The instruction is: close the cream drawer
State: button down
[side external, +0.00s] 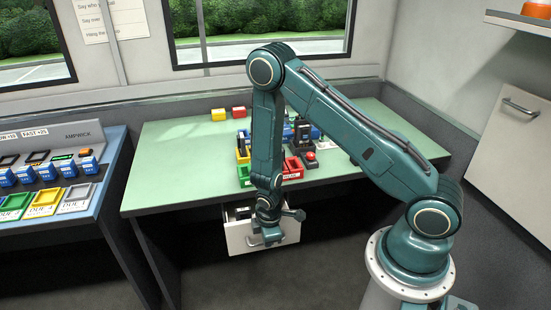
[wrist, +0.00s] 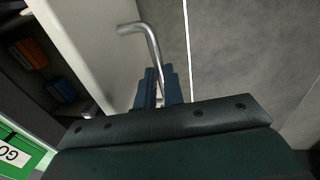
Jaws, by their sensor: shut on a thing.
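The cream drawer (side external: 240,238) hangs under the front edge of the green table and is pulled out, with its front standing clear of the table. In the wrist view its cream front (wrist: 88,40) runs down the left side, with a bent metal bar handle (wrist: 150,42) on it. My gripper (side external: 270,236) is at the drawer front, low in the side view. In the wrist view my gripper's fingers (wrist: 160,90) are shut on the handle near its lower end. Part of the drawer front is hidden behind my arm in the side view.
Inside the drawer are orange (wrist: 32,52) and blue (wrist: 60,90) items. The green table (side external: 180,145) carries yellow and red blocks, coloured trays and a red button. A blue console (side external: 50,185) stands at the left. The floor before the drawer looks clear.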

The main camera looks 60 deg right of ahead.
jog(key=shift+w+d, duration=2.45)
jog(key=shift+w, duration=0.15)
jog(key=c, duration=1.5)
grip_release()
jog(key=shift+r, duration=0.15)
jog(key=shift+s+a+r, duration=0.3)
jog(key=shift+r, duration=1.9)
jog(key=shift+s+a+r, duration=0.25)
jog(key=shift+s+r, duration=0.1)
jog(key=shift+r, duration=1.9)
jog(key=shift+s+a+r, duration=0.3)
jog(key=shift+r, duration=1.9)
